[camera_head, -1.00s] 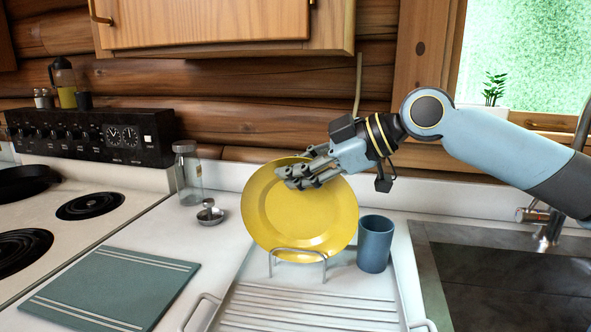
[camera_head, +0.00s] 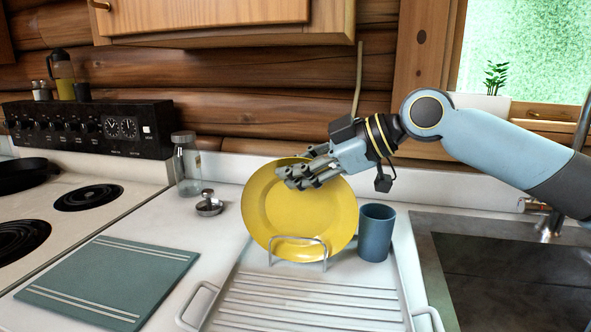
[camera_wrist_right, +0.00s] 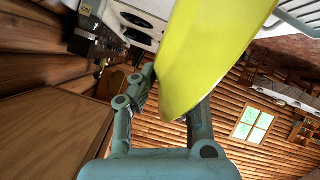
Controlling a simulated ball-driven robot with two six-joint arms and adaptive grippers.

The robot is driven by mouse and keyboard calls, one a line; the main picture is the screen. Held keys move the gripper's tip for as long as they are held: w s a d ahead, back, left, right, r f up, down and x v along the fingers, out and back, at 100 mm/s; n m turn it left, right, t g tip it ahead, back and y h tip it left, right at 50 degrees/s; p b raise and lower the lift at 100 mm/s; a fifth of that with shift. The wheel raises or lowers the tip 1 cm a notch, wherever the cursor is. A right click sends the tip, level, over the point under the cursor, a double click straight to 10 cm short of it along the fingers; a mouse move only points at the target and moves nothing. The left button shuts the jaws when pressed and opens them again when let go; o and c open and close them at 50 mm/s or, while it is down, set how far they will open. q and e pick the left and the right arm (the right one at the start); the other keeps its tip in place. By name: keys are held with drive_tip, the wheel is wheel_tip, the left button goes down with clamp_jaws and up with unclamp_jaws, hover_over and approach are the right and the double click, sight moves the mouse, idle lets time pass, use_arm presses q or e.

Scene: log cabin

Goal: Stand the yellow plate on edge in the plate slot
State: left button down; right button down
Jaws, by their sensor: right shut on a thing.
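The yellow plate (camera_head: 298,216) stands on edge, its face toward the head camera, with its lower edge behind the front wire of the plate slot (camera_head: 298,241). The slot is a wire holder on the white drying tray (camera_head: 250,283). My right gripper (camera_head: 300,178) is shut on the plate's upper rim. In the right wrist view the plate (camera_wrist_right: 205,55) lies between the fingers (camera_wrist_right: 172,112). Whether the lower edge rests on the tray is hard to tell. My left gripper is not in view.
A blue cup (camera_head: 376,234) stands just right of the plate on the tray. A green cloth (camera_head: 108,280) lies at left. A glass jar (camera_head: 186,165) and a small metal strainer (camera_head: 209,204) stand behind. The sink (camera_head: 500,270) is at right.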

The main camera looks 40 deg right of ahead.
drive_tip(key=shift+f, duration=0.35)
drive_tip(key=c, duration=1.4)
unclamp_jaws()
wheel_tip(320, 180, up, 10)
